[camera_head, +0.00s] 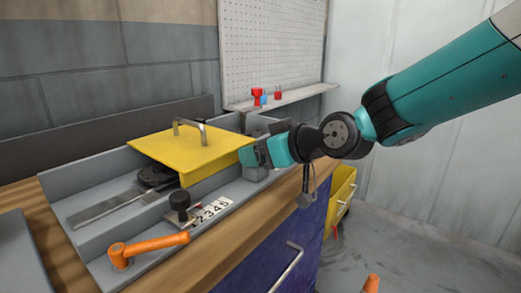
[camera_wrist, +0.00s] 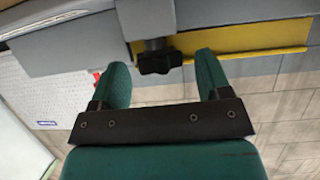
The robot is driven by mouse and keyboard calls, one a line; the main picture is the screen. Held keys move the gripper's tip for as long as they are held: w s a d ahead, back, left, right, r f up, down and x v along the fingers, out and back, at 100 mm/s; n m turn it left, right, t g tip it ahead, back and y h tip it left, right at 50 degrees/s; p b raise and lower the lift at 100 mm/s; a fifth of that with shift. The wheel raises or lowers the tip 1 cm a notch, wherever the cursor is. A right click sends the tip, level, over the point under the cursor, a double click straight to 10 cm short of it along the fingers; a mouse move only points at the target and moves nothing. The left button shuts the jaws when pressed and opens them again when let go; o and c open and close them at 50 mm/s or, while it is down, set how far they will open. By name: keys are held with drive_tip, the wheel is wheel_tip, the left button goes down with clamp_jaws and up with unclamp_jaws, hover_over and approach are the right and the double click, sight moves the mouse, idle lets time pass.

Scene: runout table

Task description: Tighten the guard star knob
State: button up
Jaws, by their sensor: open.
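The yellow guard (camera_head: 190,150) with its bent metal handle (camera_head: 190,127) sits over the grey runout table. A black star knob (camera_wrist: 160,62) shows in the wrist view, on a short shaft below the grey edge, beside the yellow guard strip (camera_wrist: 250,42). My gripper (camera_head: 265,152) is open at the guard's right end. In the wrist view its two teal fingers stand either side of the knob, with a gap on each side. I cannot tell how far the tips reach past it. In the head view the star knob is hidden behind my gripper.
An orange lever (camera_head: 150,246), a black round knob (camera_head: 180,202) and a number plate (camera_head: 212,212) are at the table's front. A shelf (camera_head: 285,98) with red and blue items stands behind.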

drive_tip(key=shift+w+a+f, duration=0.1)
drive_tip(key=shift+a, duration=0.05)
drive_tip(key=c, duration=0.9)
drive_tip(key=shift+a+m+t+h, duration=0.1)
drive_tip(key=shift+m+t+h, duration=0.2)
drive_tip(key=shift+m+t, duration=0.1)
drive_tip(key=shift+c, duration=0.2)
drive_tip(key=shift+m+t, duration=0.4)
drive_tip(key=o, duration=0.9)
drive_tip(key=shift+o, duration=0.2)
